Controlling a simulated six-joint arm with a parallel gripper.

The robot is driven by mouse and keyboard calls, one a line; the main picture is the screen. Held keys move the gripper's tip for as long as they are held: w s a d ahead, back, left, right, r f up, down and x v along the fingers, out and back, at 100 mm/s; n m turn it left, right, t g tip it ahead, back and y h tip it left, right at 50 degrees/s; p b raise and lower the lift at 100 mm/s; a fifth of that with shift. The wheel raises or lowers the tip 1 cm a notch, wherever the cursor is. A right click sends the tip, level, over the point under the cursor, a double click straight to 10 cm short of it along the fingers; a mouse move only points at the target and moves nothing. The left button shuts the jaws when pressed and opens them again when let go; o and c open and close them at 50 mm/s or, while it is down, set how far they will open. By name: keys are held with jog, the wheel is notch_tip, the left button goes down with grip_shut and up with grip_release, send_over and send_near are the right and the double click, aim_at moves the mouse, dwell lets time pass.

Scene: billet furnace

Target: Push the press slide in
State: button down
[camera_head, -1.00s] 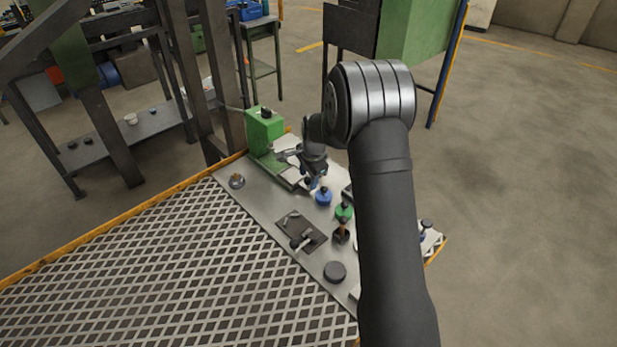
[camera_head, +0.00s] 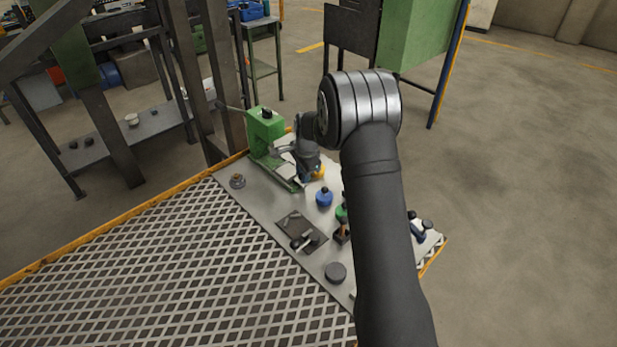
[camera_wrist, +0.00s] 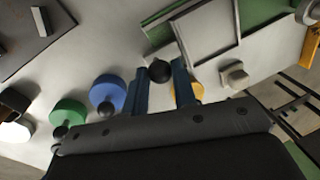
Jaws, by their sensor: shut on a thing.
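The green press (camera_head: 265,130) stands at the far left end of the bench. Its pale slide plate (camera_head: 284,149) lies in the green base, partly hidden by my wrist. In the wrist view the slide (camera_wrist: 205,32) is a flat grey plate with raised edges, at upper centre. My gripper (camera_wrist: 160,68) has its two blue fingers on either side of a black ball knob (camera_wrist: 160,72) at the slide's near corner, and is shut on it. In the head view my gripper (camera_head: 307,177) is beside the press's front, its fingertips mostly hidden.
Blue (camera_head: 324,197) and green (camera_head: 342,212) knobbed pieces stand close to my gripper. A yellow piece (camera_wrist: 190,90) lies behind the right finger. A dark plate (camera_head: 301,230) and black disc (camera_head: 336,272) are nearer on the bench. Mesh flooring (camera_head: 170,270) borders it.

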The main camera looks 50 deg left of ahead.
aim_at(293, 174)
jog(key=a, duration=0.4)
jog(key=shift+a, duration=0.3)
jog(key=c, duration=1.2)
grip_release()
jog(key=shift+r, duration=0.1)
jog(key=d+r, duration=0.1)
jog(key=r, duration=0.4)
jog(key=d+r, duration=0.1)
jog(key=r, duration=0.5)
jog(key=d+r, duration=0.1)
jog(key=r, duration=0.5)
jog(key=shift+s+d, duration=0.15)
jog(key=shift+s, duration=0.15)
